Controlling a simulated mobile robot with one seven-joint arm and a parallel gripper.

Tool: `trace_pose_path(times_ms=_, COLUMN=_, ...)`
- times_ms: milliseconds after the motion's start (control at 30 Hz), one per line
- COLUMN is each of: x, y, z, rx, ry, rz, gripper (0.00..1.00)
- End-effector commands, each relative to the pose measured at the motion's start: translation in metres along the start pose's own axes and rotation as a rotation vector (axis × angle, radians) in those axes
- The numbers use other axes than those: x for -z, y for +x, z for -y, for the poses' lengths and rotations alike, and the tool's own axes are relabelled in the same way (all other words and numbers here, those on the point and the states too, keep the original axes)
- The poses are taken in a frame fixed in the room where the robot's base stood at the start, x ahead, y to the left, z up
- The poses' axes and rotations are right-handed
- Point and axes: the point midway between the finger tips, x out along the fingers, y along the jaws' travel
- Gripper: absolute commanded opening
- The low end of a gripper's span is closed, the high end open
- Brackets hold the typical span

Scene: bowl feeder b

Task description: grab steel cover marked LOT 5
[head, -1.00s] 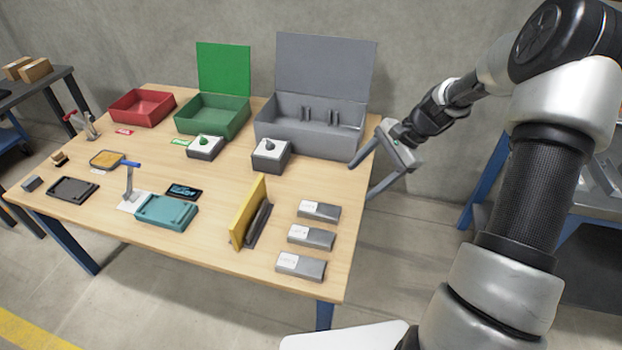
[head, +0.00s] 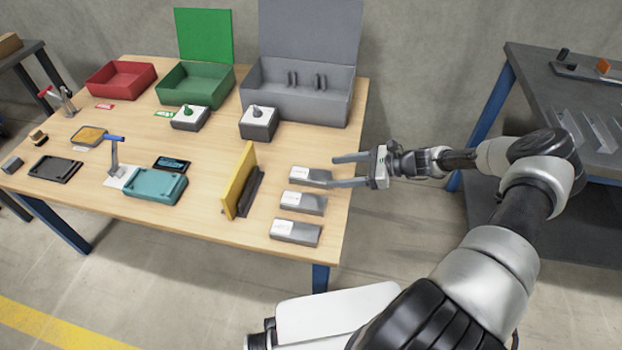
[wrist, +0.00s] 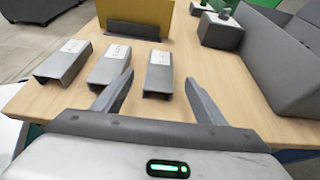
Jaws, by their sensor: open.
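Three grey steel covers with white labels lie in a row on the table's right side: a far one (head: 318,178), a middle one (head: 314,206) and a near one (head: 303,235). In the wrist view they are the right (wrist: 158,82), middle (wrist: 106,72) and left (wrist: 63,66) covers. The label print is too small to read, so I cannot tell which is LOT 5. My gripper (head: 334,172) is open and empty at the right end of the far cover. In the wrist view that cover appears between the fingertips (wrist: 159,77), with no clear contact.
A yellow upright plate (head: 240,180) on a dark base stands left of the covers. A grey open-lidded box (head: 295,105) and a grey switch box (head: 258,125) stand behind. A teal case (head: 155,188) lies further left. Bare wood (head: 300,150) lies behind the far cover.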

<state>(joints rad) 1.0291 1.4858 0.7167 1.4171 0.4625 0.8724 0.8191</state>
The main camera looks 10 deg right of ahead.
Motion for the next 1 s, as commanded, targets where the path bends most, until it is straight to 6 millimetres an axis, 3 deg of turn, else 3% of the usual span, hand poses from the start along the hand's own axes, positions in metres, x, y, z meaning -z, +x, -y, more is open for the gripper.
trace_pose_path(times_ms=133, x=0.001, y=0.029, z=-0.001, rx=-0.002, ry=-0.001, rz=0.002, gripper=0.66)
trace_pose_path(times_ms=467, x=0.001, y=0.051, z=0.0, rx=-0.001, ry=-0.001, rz=0.0, gripper=0.66)
trace_pose_path(times_ms=733, x=0.003, y=0.09, z=0.0, rx=-0.002, ry=-0.001, rz=0.0, gripper=0.66)
trace_pose_path(times_ms=1000, x=0.001, y=0.095, z=0.0, rx=-0.001, ry=-0.002, rz=-0.001, gripper=0.66)
